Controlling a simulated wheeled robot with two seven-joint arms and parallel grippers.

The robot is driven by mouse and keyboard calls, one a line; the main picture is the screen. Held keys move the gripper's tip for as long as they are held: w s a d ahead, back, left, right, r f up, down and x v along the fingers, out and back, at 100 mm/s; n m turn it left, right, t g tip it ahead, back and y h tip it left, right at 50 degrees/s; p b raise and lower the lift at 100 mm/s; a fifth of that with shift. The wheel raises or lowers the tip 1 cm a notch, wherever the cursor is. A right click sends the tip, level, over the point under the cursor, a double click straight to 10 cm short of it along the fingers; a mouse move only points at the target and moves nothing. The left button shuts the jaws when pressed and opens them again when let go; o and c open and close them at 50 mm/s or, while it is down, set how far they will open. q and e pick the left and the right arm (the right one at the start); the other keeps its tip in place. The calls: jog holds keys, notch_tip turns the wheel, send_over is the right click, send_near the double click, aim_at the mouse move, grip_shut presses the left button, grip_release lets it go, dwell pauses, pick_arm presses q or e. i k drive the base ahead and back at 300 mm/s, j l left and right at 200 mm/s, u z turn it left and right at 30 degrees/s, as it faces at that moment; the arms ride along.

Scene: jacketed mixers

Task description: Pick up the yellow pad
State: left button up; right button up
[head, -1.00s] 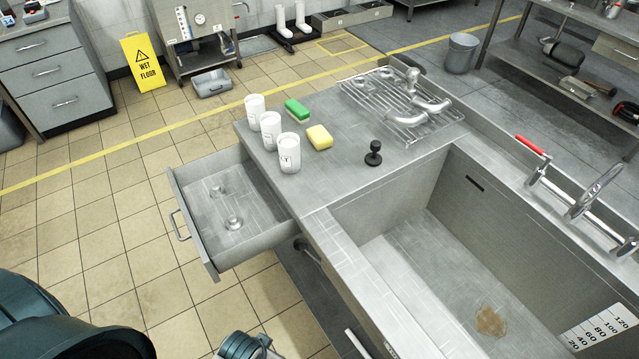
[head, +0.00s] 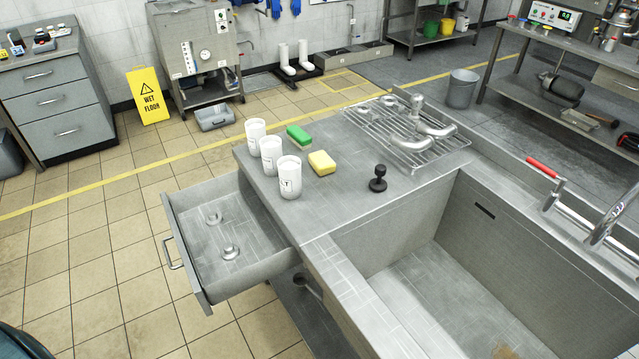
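The yellow pad (head: 322,163) lies flat on the metal counter (head: 345,200), right of the white cups and in front of a green pad (head: 299,136). Nothing covers it. Neither of my grippers shows in the head view. Only a dark rounded part of mine is at the bottom left corner.
Three white cups, the nearest one (head: 289,178), stand along the counter's left edge. A black knobbed object (head: 378,178) stands right of the pad. A wire rack (head: 400,130) with metal pipe fittings is behind. An open drawer (head: 190,262) juts out left. A sink basin (head: 425,270) is at front right.

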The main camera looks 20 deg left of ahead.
aim_at(323, 165)
jog(key=j+z, duration=0.55)
jog(key=z, duration=0.25)
jog(key=j+z, duration=0.15)
jog(key=j, duration=0.25)
jog(key=k+j+z, duration=0.1)
jog(key=j, duration=0.35)
jog(key=k+j+z, duration=0.15)
jog(key=j, duration=0.25)
jog(key=k+j+z, duration=0.1)
jog(key=j, duration=0.3)
jog(key=k+j, duration=0.15)
jog(key=j, duration=0.2)
jog(key=k+j, duration=0.1)
jog(key=j, duration=0.3)
jog(key=k+j, duration=0.15)
jog(key=j, duration=0.2)
jog(key=k+j, duration=0.15)
jog(key=j, duration=0.2)
jog(key=k+j+z, duration=0.1)
jog(key=j, duration=0.3)
jog(key=k+j, duration=0.2)
jog(key=j, duration=0.15)
